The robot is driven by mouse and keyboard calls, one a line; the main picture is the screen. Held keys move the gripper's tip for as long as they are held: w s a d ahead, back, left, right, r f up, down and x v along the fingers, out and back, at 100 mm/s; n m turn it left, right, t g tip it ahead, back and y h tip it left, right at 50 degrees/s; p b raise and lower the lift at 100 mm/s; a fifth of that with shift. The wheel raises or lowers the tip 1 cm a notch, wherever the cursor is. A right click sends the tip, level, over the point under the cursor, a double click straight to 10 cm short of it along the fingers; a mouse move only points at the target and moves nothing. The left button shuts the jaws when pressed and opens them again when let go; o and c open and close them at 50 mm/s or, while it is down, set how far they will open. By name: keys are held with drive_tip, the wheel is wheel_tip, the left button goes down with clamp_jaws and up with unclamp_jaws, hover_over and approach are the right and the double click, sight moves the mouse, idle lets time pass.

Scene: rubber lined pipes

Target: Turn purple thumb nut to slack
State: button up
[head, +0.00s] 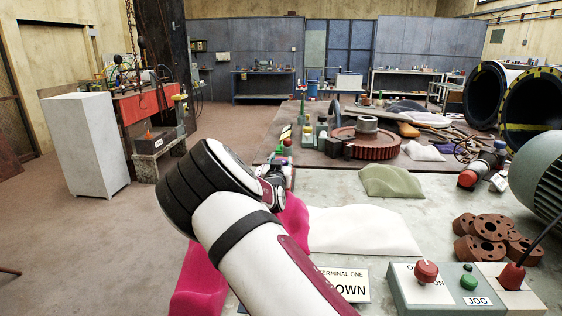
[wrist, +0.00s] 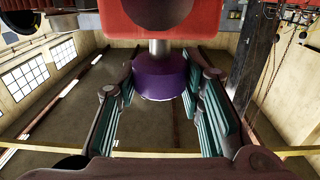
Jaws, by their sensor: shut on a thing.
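The purple thumb nut (wrist: 160,76) is in the upper middle of the wrist view, on a short metal stem under a red body (wrist: 112,18). My gripper (wrist: 161,84) has one green-padded finger on each side of the nut and is shut on it. Part of the nut's sides is hidden by the fingertips. In the head view my arm covers most of the gripper and the nut cannot be made out clearly.
A grey bench holds a magenta cloth (head: 292,222), a white cloth (head: 360,232), a green cloth (head: 391,181) and red-brown flanges (head: 488,228). A control box (head: 445,290) with red and green knobs stands at the front right. Open floor lies to the left.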

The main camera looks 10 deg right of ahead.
drive_tip(key=n+y, duration=0.1)
drive_tip(key=y, duration=0.1)
drive_tip(key=n+y+p, duration=0.1)
drive_tip(key=n+y, duration=0.1)
drive_tip(key=n+t+y, duration=0.1)
drive_tip(key=y, duration=0.2)
drive_tip(key=shift+d+r+n, duration=0.1)
drive_tip(key=shift+d+n, duration=0.15)
drive_tip(key=shift+n, duration=0.05)
drive_tip(key=shift+a+n+g+y+b, duration=0.1)
drive_tip(key=shift+n+g+y+b, duration=0.25)
drive_tip(key=shift+n+y, duration=1.05)
drive_tip(key=shift+a+n+g+y+b, duration=0.1)
drive_tip(key=shift+n+g+y, duration=0.6)
drive_tip(key=shift+y, duration=1.2)
drive_tip(key=o, duration=1.2)
drive_tip(key=v, duration=1.2)
drive_tip(key=shift+f, duration=0.2)
